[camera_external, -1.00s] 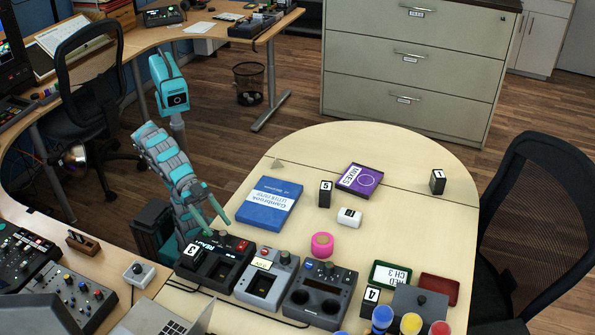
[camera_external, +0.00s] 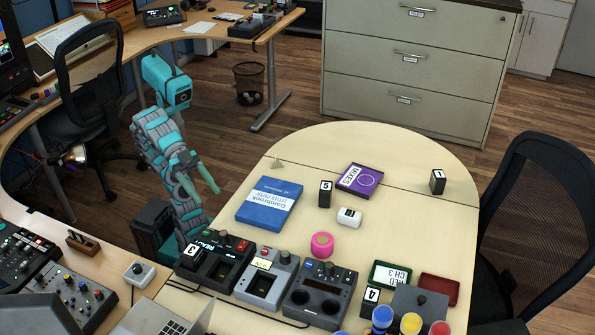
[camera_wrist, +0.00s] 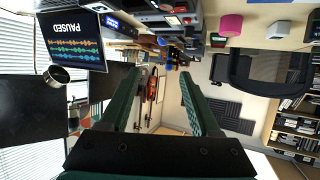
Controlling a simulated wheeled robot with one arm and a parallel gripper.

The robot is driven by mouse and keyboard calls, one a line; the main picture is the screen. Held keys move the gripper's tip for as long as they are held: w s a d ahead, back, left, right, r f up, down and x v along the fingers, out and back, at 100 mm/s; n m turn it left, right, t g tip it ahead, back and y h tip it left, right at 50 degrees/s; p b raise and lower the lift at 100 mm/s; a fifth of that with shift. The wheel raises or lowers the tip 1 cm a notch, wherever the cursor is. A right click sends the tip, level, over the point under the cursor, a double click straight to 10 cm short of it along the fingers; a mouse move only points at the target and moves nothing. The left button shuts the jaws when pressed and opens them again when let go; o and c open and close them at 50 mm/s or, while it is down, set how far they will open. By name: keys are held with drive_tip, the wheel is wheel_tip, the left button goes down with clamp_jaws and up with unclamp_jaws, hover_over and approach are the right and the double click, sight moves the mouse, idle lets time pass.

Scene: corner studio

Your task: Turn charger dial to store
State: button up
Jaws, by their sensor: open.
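Three charger-like units stand in a row at the table's near left edge in the external view: a black one (camera_external: 214,262) with a red button, a grey one (camera_external: 267,277) with a knob on top, and a dark grey one (camera_external: 319,296) with two round wells. Small knobs show on their top panels, but the dial's setting and labels are too small to read. My gripper (camera_external: 203,199) is open and empty, above and behind the black unit, touching nothing. In the wrist view its two green fingers (camera_wrist: 160,76) are spread apart.
A blue book (camera_external: 270,205), a pink roll (camera_external: 322,245) and a white block (camera_external: 349,217) lie behind the units. A laptop (camera_external: 160,318) is in front.

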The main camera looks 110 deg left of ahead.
sight(223, 233)
drive_tip(key=w+a+r+m+g+h+p, duration=0.1)
drive_tip(key=a+r+m+g+h+p, duration=0.15)
drive_tip(key=r, duration=0.35)
drive_tip(key=w+a+r+m+g+h+p, duration=0.2)
drive_tip(key=r+m+g+h+p, duration=0.15)
drive_tip(key=r, duration=0.25)
wheel_tip(223, 233, down, 21)
drive_tip(key=w+m+g+h+p, duration=0.1)
drive_tip(key=w+m+g+p, duration=0.15)
drive_tip(key=m+g, duration=0.3)
drive_tip(key=shift+t+h, duration=0.3)
drive_tip(key=shift+t, duration=0.05)
drive_tip(key=shift+x, duration=4.1)
drive_tip(key=shift+w+r, duration=0.1)
drive_tip(key=shift+c, duration=0.2)
clamp_jaws()
